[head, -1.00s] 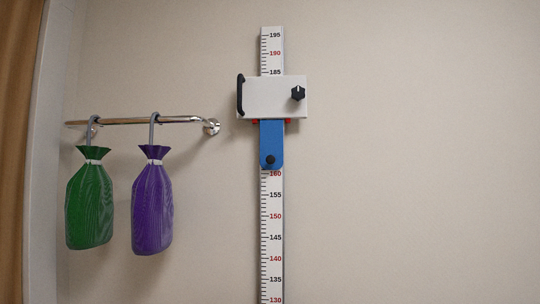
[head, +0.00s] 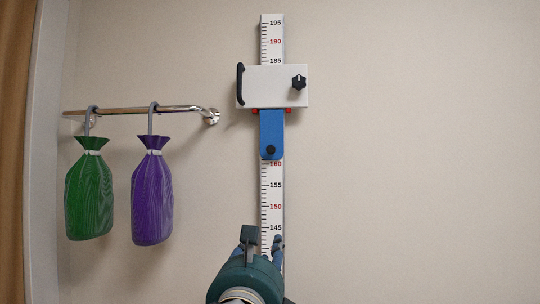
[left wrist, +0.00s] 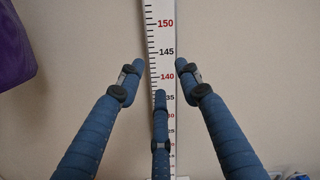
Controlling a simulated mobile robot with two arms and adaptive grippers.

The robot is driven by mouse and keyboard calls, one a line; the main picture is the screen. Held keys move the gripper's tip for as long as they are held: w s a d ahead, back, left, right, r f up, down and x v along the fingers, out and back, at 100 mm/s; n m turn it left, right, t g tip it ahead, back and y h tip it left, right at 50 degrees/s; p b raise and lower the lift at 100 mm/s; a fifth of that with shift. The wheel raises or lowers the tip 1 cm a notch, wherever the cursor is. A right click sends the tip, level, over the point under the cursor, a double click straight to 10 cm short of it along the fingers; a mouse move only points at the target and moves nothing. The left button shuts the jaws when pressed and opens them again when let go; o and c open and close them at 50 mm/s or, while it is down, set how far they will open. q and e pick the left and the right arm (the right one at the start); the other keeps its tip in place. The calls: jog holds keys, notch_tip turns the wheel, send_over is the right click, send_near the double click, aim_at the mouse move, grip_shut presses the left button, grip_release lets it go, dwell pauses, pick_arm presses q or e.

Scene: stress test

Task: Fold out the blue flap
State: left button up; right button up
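The blue flap (head: 271,128) hangs down flat along the white measuring scale (head: 272,188), below the white slider block (head: 271,86). A black knob (head: 270,150) sits near the flap's lower end, and small red parts (head: 288,110) show at its top edge. My left gripper (head: 263,239) is in front of the scale, below the flap and apart from it. In the left wrist view the fingers of this gripper (left wrist: 160,72) are spread with nothing between them, pointing up along the scale. The flap is not in that view. My right gripper is not in view.
A metal rail (head: 150,110) on the wall at left holds a green bag (head: 88,198) and a purple bag (head: 152,200) on hooks. The block has a black handle (head: 240,84) and a dark knob (head: 299,82). The wall to the right is bare.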

aim_at(271, 151)
pick_arm(q)
jog(key=s+r+m+t, duration=0.2)
jog(key=r+m, duration=0.1)
jog(key=r, duration=0.4)
jog(key=s+r+m+t, duration=0.1)
jog(key=s+r+m, duration=0.1)
jog(key=r, duration=0.5)
jog(key=shift+y, duration=0.3)
jog(key=p+x, duration=0.1)
jog(key=x, duration=0.2)
jog(key=p+x, duration=0.2)
jog(key=x, duration=0.2)
jog(key=p+x, duration=0.2)
jog(key=x, duration=0.1)
jog(key=shift+w+d+r, duration=0.15)
jog(key=shift+d+r, duration=0.25)
jog(key=shift+r, duration=0.1)
jog(key=shift+w, duration=0.35)
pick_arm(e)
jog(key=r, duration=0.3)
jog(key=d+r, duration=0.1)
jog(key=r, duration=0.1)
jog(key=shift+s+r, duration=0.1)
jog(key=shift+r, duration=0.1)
pick_arm(q)
jog(key=shift+c, duration=0.3)
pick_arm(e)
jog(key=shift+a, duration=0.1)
